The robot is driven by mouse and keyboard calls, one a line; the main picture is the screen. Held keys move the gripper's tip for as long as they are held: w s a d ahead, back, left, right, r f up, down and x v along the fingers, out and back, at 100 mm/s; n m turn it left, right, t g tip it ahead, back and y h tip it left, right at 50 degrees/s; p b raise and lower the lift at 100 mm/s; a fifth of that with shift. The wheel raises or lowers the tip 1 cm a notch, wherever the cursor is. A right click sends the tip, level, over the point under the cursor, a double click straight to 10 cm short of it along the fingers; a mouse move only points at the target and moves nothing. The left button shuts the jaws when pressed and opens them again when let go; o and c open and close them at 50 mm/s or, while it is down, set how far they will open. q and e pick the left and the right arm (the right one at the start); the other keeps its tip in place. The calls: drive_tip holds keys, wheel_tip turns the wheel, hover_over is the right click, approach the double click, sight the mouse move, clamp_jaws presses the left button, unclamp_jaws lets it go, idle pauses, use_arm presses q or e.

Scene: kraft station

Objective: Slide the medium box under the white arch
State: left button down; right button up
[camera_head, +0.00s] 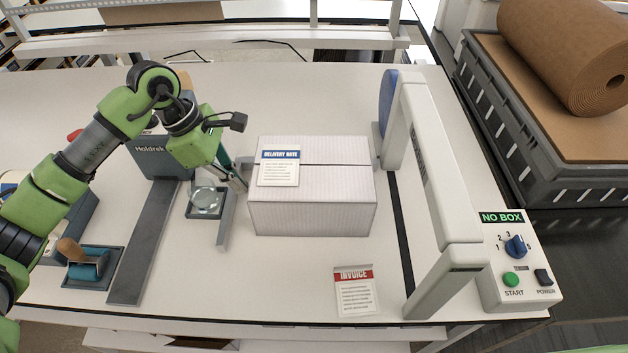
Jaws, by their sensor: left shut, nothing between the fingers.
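The medium box (312,212) is a white, finely striped carton with a dark seam across its top. It sits on the white table just left of the white arch (436,170), apart from it. A delivery note (279,168) lies on its top left. My left gripper (240,183) is shut and empty at the box's left side, by the upper left edge; whether it touches the box I cannot tell. The arch spans a dark strip (402,240) on the table. My right gripper does not show.
A control box (512,262) reading "NO BOX" stands right of the arch. An invoice (355,290) lies in front of the box. A metal rail (143,245), a tape roller (86,268) and a small tray (207,201) are at left. A brown paper roll (565,50) lies on a grey crate (530,175).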

use_arm(q)
drive_tip(key=shift+d+b, duration=0.5)
drive_tip(key=shift+d, duration=1)
drive_tip(key=shift+s, duration=0.1)
drive_tip(key=shift+d+b, duration=0.6)
drive_tip(key=shift+d, duration=0.95)
drive_tip(key=shift+s+d+b, duration=0.1)
drive_tip(key=shift+d+b, duration=0.5)
drive_tip(key=shift+d, duration=0.95)
